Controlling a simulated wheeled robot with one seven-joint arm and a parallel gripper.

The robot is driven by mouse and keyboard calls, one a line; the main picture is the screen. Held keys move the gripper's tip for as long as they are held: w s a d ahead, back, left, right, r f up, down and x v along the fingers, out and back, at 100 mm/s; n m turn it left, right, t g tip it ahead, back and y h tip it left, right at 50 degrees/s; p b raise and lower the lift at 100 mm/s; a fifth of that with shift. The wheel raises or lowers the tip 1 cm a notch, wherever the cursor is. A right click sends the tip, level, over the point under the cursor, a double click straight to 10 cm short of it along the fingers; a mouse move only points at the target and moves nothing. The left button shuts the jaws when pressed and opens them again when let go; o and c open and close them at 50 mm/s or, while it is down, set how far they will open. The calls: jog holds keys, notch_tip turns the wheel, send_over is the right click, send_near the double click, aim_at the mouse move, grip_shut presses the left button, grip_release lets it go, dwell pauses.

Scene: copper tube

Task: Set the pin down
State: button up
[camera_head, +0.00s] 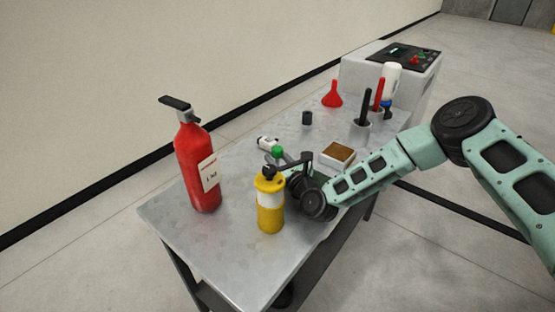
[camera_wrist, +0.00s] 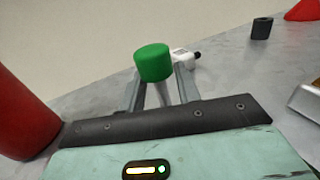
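The pin (camera_wrist: 153,62) shows as a green round head at my fingertips in the wrist view. In the head view the green head (camera_head: 277,152) is above the table near its middle. My gripper (camera_wrist: 160,82) has one finger on each side of the pin and appears shut on it. The fingers stay apart by about the width of the green head. The lower part of the pin is mostly hidden, and I cannot tell whether it touches the table.
A red extinguisher (camera_head: 198,165) stands left and a yellow bottle (camera_head: 270,215) in front of my gripper. A white object (camera_head: 266,142) lies just behind the pin. A brown-topped box (camera_head: 338,154), a dark cylinder (camera_head: 307,118) and a red funnel (camera_head: 332,96) stand farther right. The table (camera_head: 235,155) has bare patches between.

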jog(key=shift+r, duration=0.1)
jog(key=shift+s+d, duration=0.1)
jog(key=v, duration=1.1)
jog(key=shift+s+d+b, duration=0.15)
jog(key=shift+s+b, duration=0.25)
